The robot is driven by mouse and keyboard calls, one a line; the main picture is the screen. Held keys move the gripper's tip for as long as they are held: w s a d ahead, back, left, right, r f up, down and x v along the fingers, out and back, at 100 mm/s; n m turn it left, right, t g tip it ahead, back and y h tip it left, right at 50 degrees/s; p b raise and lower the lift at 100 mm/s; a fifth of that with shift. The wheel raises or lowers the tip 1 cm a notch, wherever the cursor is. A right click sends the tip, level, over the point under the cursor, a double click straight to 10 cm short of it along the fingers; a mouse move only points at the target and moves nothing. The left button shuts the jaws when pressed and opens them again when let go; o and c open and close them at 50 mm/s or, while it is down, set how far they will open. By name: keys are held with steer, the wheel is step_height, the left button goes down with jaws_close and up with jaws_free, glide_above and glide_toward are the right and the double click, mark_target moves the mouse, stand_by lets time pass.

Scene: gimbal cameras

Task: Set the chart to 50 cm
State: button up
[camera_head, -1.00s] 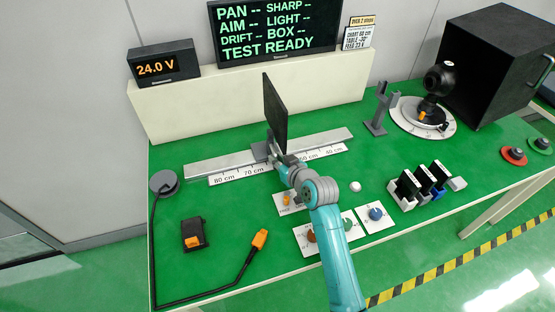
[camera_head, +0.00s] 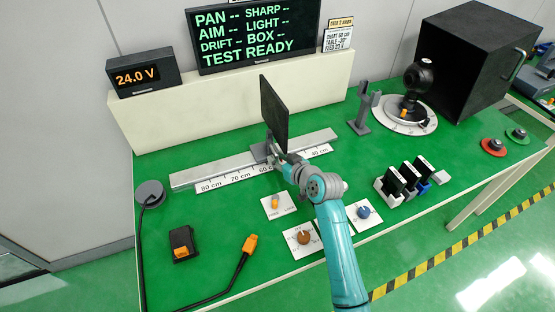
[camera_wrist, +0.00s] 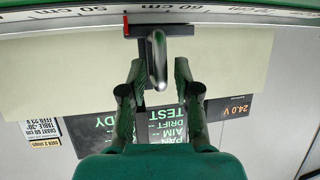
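The chart (camera_head: 273,112) is an upright black panel on a grey slider (camera_head: 260,151) on the rail. The printed scale strip (camera_head: 225,182) runs along the rail's front. In the wrist view, the slider's red pointer (camera_wrist: 126,26) lies between the 50 cm label (camera_wrist: 75,12) and the 60 cm label (camera_wrist: 183,9). My gripper (camera_wrist: 160,70) points at the slider. Its fingers are apart, on either side of the slider's silver handle (camera_wrist: 157,52). A gap shows on the handle's right; the left finger is very close, and contact is unclear. In the head view my gripper (camera_head: 283,162) hides part of the scale.
The wall screen (camera_head: 255,38) reads TEST READY. A sign (camera_head: 340,32) mentions chart 60 cm. Knob plates (camera_head: 303,239) lie beside my arm. A grey fork stand (camera_head: 362,108) and the camera turntable (camera_head: 402,118) stand to the right. The rail right of the chart looks clear.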

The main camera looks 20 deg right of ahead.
steer(key=shift+s, duration=0.1)
steer(key=v, duration=1.1)
steer(key=shift+s+r, duration=0.2)
steer(key=shift+s, duration=0.15)
steer(key=shift+d, duration=0.25)
